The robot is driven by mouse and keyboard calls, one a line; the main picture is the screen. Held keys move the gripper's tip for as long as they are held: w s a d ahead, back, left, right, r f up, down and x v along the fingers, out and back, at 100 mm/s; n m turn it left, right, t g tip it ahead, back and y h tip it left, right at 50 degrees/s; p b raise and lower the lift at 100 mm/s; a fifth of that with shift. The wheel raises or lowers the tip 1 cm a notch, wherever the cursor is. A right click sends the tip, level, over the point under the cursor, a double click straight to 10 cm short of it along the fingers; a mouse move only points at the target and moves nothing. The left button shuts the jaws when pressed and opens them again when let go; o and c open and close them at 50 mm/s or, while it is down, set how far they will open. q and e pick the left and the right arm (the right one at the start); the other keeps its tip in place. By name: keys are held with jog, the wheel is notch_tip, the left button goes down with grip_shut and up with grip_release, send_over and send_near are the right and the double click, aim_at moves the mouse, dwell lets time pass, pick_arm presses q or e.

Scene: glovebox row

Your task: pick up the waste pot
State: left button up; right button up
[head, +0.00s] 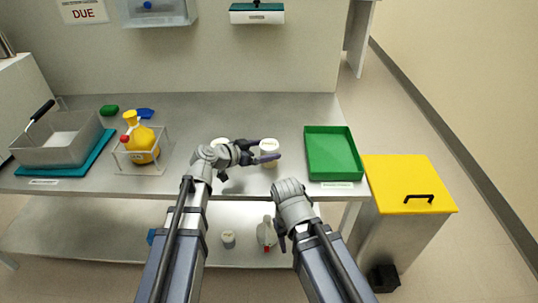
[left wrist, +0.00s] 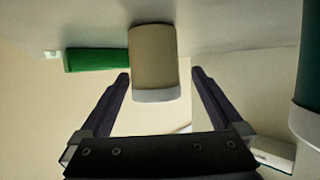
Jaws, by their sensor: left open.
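A small pale pot (head: 269,145) with a white lid stands upright on the bench, left of the green tray. I take it for the waste pot; no label is readable. My left gripper (head: 268,152) is open at this pot, one finger on each side of it. In the left wrist view the pot (left wrist: 152,58) shows tan with a white rim between the open fingertips (left wrist: 163,75), with gaps on both sides. A second white pot (head: 220,142) is partly hidden behind my left wrist. My right gripper (head: 281,236) is low by the bench front, mostly hidden by its own wrist.
The green tray (head: 331,153) lies at the bench's right end, beside a yellow-lidded bin (head: 408,180). A yellow bottle (head: 140,140) stands in a clear rack on the left, near a grey basin (head: 60,148). The bench's back middle is clear.

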pick_arm(q)
jog(key=b+x, duration=0.1)
jog(key=x, duration=0.1)
jog(key=b+x, duration=0.1)
jog(key=x, duration=0.2)
jog(key=shift+s+d+f, duration=0.1)
jog(key=shift+s+f, duration=0.1)
jog(key=shift+f, duration=0.1)
jog(key=shift+r, duration=0.1)
jog(key=shift+c, duration=0.2)
jog(key=c, duration=1.4)
jog(key=shift+r, duration=0.1)
notch_tip(320, 180, up, 10)
jog(key=p, duration=1)
